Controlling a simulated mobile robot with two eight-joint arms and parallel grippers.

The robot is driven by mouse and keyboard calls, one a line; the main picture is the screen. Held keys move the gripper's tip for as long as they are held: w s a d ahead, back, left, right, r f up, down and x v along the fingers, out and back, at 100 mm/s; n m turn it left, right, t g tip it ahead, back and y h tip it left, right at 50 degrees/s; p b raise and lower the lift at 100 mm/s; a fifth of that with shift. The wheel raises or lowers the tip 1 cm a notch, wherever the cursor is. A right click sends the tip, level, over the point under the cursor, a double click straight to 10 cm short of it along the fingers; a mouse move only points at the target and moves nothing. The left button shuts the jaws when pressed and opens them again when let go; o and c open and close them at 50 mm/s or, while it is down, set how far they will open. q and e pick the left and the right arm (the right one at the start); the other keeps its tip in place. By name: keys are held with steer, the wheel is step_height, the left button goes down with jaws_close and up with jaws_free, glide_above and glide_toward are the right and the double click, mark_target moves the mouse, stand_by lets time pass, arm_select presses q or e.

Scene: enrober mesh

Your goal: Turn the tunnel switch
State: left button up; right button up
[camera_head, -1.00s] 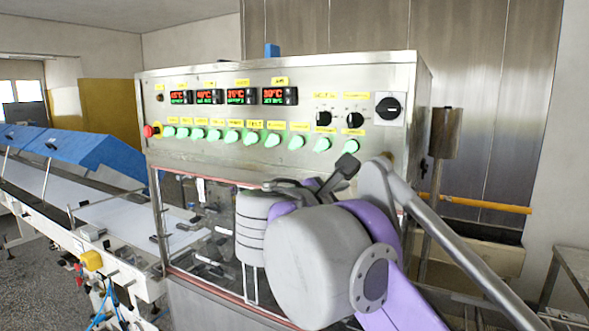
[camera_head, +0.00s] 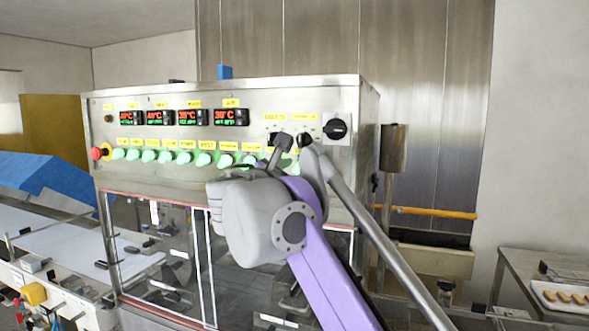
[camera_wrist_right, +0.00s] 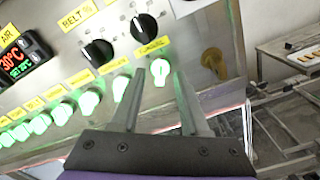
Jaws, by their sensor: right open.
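The control panel carries a row of glowing green switches with yellow labels. The rightmost green switch (camera_wrist_right: 160,72) lies between the fingertips of my right gripper (camera_wrist_right: 160,76) in the wrist view, under a yellow label too blurred to read surely. I take it for the tunnel switch. The gripper is open, one finger on each side of the switch; whether either finger touches it I cannot tell. In the head view, the right gripper (camera_head: 293,143) is at the row's right end, where my arm partly hides the switches. My left gripper is not in view.
Two black knobs (camera_wrist_right: 144,27) sit above the row, close to the fingers. A larger black rotary switch (camera_head: 337,129) is further right, and a red stop button (camera_head: 97,153) is at the far left. A tray of pastries (camera_head: 565,297) stands on a side table.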

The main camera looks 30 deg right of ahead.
steer(key=shift+d, duration=0.1)
steer(key=shift+c, duration=0.3)
jaws_close()
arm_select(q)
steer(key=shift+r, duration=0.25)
arm_select(e)
steer(key=shift+n, duration=0.4)
steer(key=shift+r+n+p, duration=0.1)
steer(key=shift+n+p, duration=0.35)
steer(key=shift+n, duration=0.55)
steer(key=n, duration=0.2)
steer(key=shift+n, duration=0.4)
steer(key=n, duration=0.2)
steer(key=shift+n+p, duration=0.3)
steer(key=shift+p, duration=0.05)
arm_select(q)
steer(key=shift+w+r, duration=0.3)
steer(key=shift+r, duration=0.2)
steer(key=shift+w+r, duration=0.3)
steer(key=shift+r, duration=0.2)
arm_select(e)
steer(key=shift+n, duration=1.9)
